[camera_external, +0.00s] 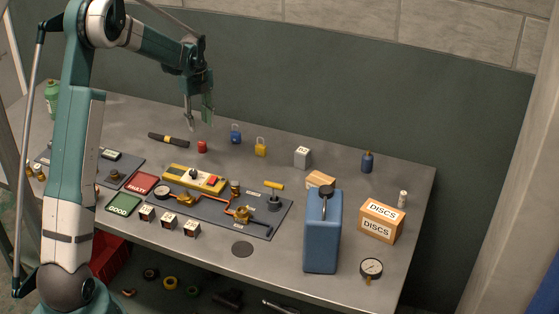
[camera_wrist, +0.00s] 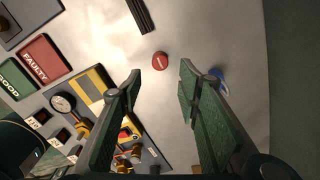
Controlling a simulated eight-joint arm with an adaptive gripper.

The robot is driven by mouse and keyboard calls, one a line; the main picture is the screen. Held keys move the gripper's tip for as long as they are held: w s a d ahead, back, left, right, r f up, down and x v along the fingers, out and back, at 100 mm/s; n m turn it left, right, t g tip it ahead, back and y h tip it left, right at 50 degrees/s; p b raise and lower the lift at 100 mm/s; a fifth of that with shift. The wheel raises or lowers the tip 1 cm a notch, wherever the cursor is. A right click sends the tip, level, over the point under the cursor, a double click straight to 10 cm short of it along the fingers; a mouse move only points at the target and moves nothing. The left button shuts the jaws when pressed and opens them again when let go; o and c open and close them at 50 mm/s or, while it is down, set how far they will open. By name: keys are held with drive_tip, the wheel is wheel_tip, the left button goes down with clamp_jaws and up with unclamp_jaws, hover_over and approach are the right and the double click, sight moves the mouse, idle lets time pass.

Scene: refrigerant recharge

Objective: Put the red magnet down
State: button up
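The red magnet (camera_external: 202,146) is a small red cylinder standing on the grey table, towards the back left. In the wrist view the red magnet (camera_wrist: 160,61) shows from above as a round red top, just beyond the fingertips and between their lines. My gripper (camera_external: 199,119) hangs above the table over the magnet, with a gap between them. In the wrist view my gripper (camera_wrist: 158,75) has its two green fingers spread wide, with nothing between them.
A blue padlock (camera_external: 235,135) and a yellow padlock (camera_external: 261,148) stand right of the magnet. A black bar (camera_external: 160,138) lies to its left. A yellow device (camera_external: 196,179) is in front. The red FAULTY mat (camera_external: 141,184) and green GOOD mat (camera_external: 124,204) lie nearer.

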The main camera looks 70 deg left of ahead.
drive_tip(key=shift+r, duration=1.1)
drive_tip(key=w+d+r+n+t+y, duration=0.15)
drive_tip(key=d+r, duration=0.45)
drive_tip(key=d, duration=0.7)
drive_tip(key=w+d+r+n, duration=0.3)
drive_tip(key=d+r, duration=0.4)
drive_tip(key=d, duration=0.5)
drive_tip(key=w+d+r+n+t, duration=0.15)
drive_tip(key=d+r, duration=0.45)
drive_tip(key=d, duration=0.7)
drive_tip(key=s+d+r+n+t, duration=0.1)
drive_tip(key=s+d+r+n, duration=0.15)
drive_tip(key=d, duration=0.65)
drive_tip(key=s+d+r+n+t, duration=0.1)
drive_tip(key=s+d, duration=0.2)
drive_tip(key=d, duration=0.7)
drive_tip(key=s+d+f+n+t, duration=0.1)
drive_tip(key=s+d+f+n, duration=0.1)
drive_tip(key=s+d, duration=0.4)
drive_tip(key=s+d+f+n+t+h, duration=0.1)
drive_tip(key=s+d+f+n, duration=0.1)
drive_tip(key=s+d, duration=0.4)
drive_tip(key=shift+d, duration=1.7)
